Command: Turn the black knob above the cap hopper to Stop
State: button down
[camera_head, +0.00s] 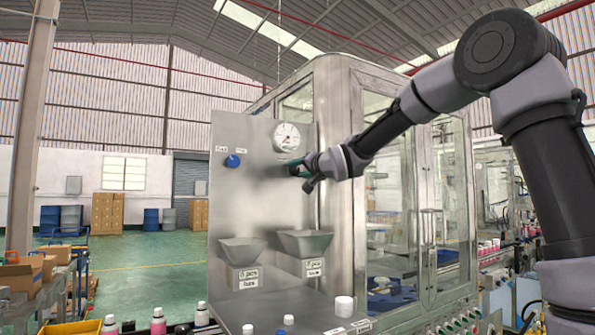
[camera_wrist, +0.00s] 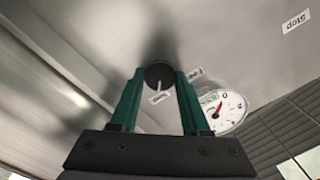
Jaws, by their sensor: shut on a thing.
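The black knob (camera_wrist: 160,74) sits on the steel panel (camera_head: 262,205), between the two green fingers of my gripper (camera_wrist: 160,88) in the wrist view. The fingers are shut on the knob. A white pointer mark on the knob points down in the wrist view, toward a small white label (camera_wrist: 159,98). A second label (camera_wrist: 195,73) lies to the right of the knob; I cannot read either label. In the head view my gripper (camera_head: 299,170) is at the panel, below the gauge, and hides the knob. Two metal hoppers (camera_head: 242,250) (camera_head: 304,242) are mounted lower on the panel.
A round gauge (camera_head: 287,136) is just above my gripper; it also shows in the wrist view (camera_wrist: 222,111). A blue knob (camera_head: 232,161) with labels is at the panel's left. A glazed machine cabinet (camera_head: 385,200) stands right behind. Bottles and white caps stand below the hoppers.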

dwell(0.4)
jog(key=shift+c, duration=1.9)
grip_release()
jog(key=v, duration=1.1)
jog(key=shift+w, duration=0.15)
